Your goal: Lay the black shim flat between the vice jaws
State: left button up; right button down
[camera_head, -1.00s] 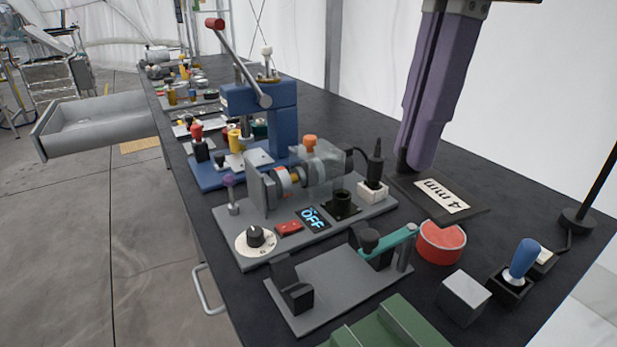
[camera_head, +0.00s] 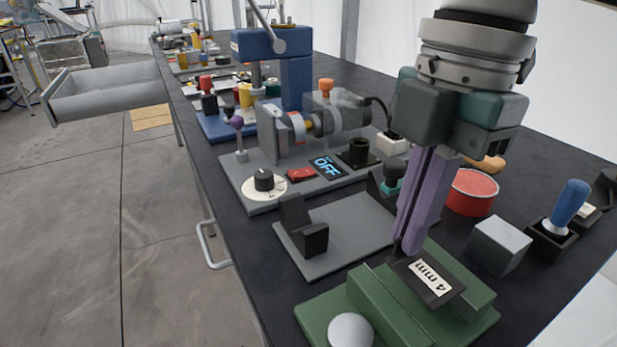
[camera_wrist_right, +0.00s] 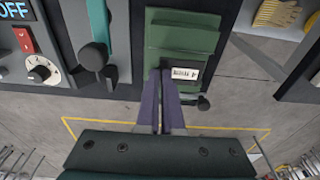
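The black shim (camera_head: 442,291), a thin plate with a white "4 mm" label, is over the green vice (camera_head: 482,318) at the front of the bench. In the head view it overlaps the gap between the vice jaws; I cannot tell whether it touches them. My right gripper (camera_head: 408,248) points down with its purple fingers close together on the shim's far edge. The right wrist view shows the fingertips (camera_wrist_right: 161,72) at the shim's edge and the label (camera_wrist_right: 185,73) beside them, against the green vice (camera_wrist_right: 182,38). My left gripper is in neither view.
A grey plate with a black block (camera_head: 314,239) lies left of the vice. A grey cube (camera_head: 498,246), a red round tin (camera_head: 471,192) and a blue-handled tool (camera_head: 570,207) stand to the right. A motor rig with an "OFF" display (camera_head: 326,166) is behind.

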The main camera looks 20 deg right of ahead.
aim_at(403, 257)
notch_tip(403, 257, down, 5)
jog(key=shift+r+b, duration=0.2)
jog(key=shift+b, duration=0.25)
jog(key=c, duration=1.1)
grip_release()
jog(key=shift+o, duration=0.2)
notch_tip(403, 257, up, 12)
jog(key=d+p, duration=0.1)
jog(key=p, duration=0.1)
jog(key=shift+d, duration=0.2)
jog(key=shift+w, duration=0.1)
